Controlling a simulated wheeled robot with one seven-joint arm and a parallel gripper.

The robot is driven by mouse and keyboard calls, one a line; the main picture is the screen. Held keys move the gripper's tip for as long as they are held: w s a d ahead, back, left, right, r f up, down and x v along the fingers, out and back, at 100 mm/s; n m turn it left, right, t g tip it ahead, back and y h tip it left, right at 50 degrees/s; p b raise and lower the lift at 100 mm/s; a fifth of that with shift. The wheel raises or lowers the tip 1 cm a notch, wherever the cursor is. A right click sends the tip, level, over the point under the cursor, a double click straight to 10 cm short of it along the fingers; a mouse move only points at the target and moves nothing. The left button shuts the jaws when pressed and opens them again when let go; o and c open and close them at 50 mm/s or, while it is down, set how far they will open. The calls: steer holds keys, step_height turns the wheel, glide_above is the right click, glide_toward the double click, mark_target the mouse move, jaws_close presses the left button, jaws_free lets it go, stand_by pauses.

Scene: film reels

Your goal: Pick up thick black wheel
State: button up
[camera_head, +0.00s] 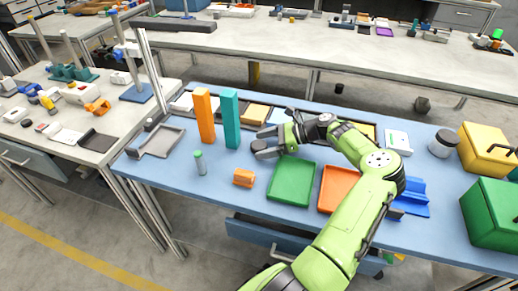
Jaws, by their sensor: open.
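My gripper (258,142) is at the end of my green arm, above the middle of the blue table. Its two grey fingers point left and are apart, with nothing visibly held between them. I cannot clearly make out a thick black wheel. A dark, round, thick piece with a pale top (443,143) stands at the right of the table, well to the right of my gripper. I cannot tell if it is the wheel. My gripper and arm hide part of the table behind them.
An orange column (204,118) and a teal column (230,119) stand just left of my gripper. A green tray (291,184), an orange block (244,178) and a grey-green cylinder (200,163) lie nearer. Yellow (487,149) and green boxes (492,212) stand at right.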

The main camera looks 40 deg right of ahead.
steer(key=c, duration=1.2)
